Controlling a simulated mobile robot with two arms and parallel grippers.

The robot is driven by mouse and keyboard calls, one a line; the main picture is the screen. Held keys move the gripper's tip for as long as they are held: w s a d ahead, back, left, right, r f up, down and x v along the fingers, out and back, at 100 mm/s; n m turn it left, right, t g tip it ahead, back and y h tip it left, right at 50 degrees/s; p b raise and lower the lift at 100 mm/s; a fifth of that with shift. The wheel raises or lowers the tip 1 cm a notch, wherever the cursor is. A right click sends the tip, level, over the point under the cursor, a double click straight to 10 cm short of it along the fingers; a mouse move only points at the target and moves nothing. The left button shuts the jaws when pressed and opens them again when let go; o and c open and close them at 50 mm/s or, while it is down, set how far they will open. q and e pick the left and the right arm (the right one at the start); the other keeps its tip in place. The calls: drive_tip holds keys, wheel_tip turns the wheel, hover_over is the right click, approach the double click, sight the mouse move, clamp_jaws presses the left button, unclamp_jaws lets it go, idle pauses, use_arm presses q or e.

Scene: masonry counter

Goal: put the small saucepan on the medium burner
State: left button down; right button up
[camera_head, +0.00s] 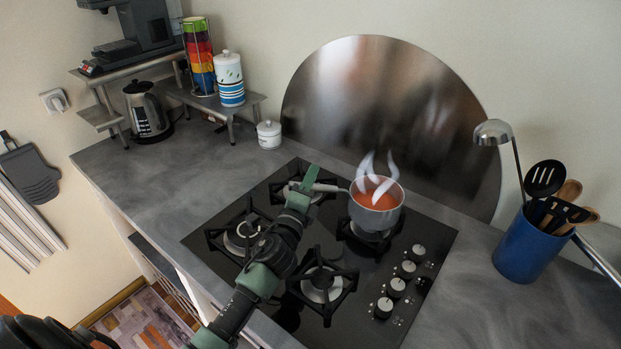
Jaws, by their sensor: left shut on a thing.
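The small saucepan (377,213) is a metal pot with orange-red contents and pale steam above it. It looks upright, over the burner at the right of the back row (370,242); I cannot tell whether it touches the grate. My left gripper (312,183) is shut on the saucepan's handle (330,188), which points left. Three other burners show: one behind my gripper (322,198), one at the left (238,238) and one at the front (322,287). Their sizes are hard to compare. My right gripper is not in view.
Several knobs (396,288) line the right side of the black hob (425,238). A round metal splash plate (400,110) stands behind it. A blue utensil holder (523,250) is at the right, a lidded white pot (269,135) at the back left.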

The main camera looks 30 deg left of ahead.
use_arm(q)
drive_tip(key=shift+f+b, duration=0.25)
drive_tip(key=shift+b, duration=0.15)
idle(0.3)
drive_tip(key=c, duration=1.2)
unclamp_jaws()
drive_tip(key=s+d+b, duration=0.1)
drive_tip(key=s, duration=0.6)
drive_tip(key=shift+s+f+b, duration=0.4)
drive_tip(key=shift+f, duration=0.05)
